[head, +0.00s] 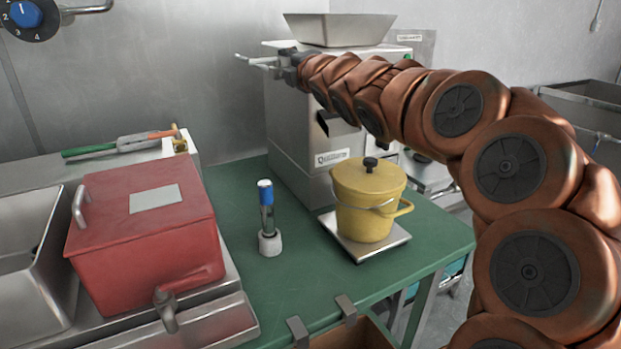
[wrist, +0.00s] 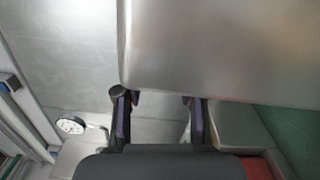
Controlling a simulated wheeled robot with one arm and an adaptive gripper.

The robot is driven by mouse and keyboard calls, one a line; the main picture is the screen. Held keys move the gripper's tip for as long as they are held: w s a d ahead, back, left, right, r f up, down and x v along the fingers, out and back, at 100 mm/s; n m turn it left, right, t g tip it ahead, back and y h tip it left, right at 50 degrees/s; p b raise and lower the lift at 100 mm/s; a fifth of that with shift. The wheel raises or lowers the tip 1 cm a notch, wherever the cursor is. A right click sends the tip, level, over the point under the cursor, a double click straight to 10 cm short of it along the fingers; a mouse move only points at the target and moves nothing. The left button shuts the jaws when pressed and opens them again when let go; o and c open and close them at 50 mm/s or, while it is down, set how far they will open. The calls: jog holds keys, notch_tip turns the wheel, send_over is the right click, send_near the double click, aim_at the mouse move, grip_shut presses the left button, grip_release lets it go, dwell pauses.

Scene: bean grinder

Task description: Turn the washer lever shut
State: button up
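A red lidded box (head: 150,225) stands on the steel unit at the left in the head view. A grey metal lever (head: 167,308) sticks out low on its front; I take this to be the washer lever, though no label shows. My gripper (head: 245,61) is at the far side, beside the top of the steel grinder (head: 300,125), well away from the lever. In the wrist view its fingers (wrist: 158,103) are apart, with nothing seen held between them. A steel surface fills the upper right there. The lever cannot be made out in the wrist view.
A yellow pot (head: 367,205) stands on a small scale (head: 385,243) on the green table (head: 300,285). Green- and orange-handled tools (head: 125,143) lie behind the box.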

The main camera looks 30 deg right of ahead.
jog(key=s+a+f+m+g+p, duration=0.4)
jog(key=s+f, duration=0.4)
jog(key=s, duration=0.3)
jog(key=s+a+f+m+g+h+p, duration=0.1)
jog(key=s+a+f+m+g+p, duration=0.3)
jog(key=s+f+m+g+p, duration=0.3)
jog(key=s+f+m+p, duration=0.1)
jog(key=s, duration=0.4)
jog(key=shift+s+g, duration=0.15)
jog(key=shift+g, duration=0.15)
jog(key=s+a+m+g+p, duration=0.3)
jog(key=s+m+g+p, duration=0.1)
jog(key=s, duration=0.8)
jog(key=s+a+f+m+g+y+p, duration=0.1)
jog(key=s+a+m+g+p, duration=0.2)
jog(key=s, duration=0.8)
jog(key=shift+s+a+f+m+g+y+p, duration=0.3)
jog(key=shift+s+a+m+g+p, duration=0.1)
jog(key=shift+a+g+p, duration=0.15)
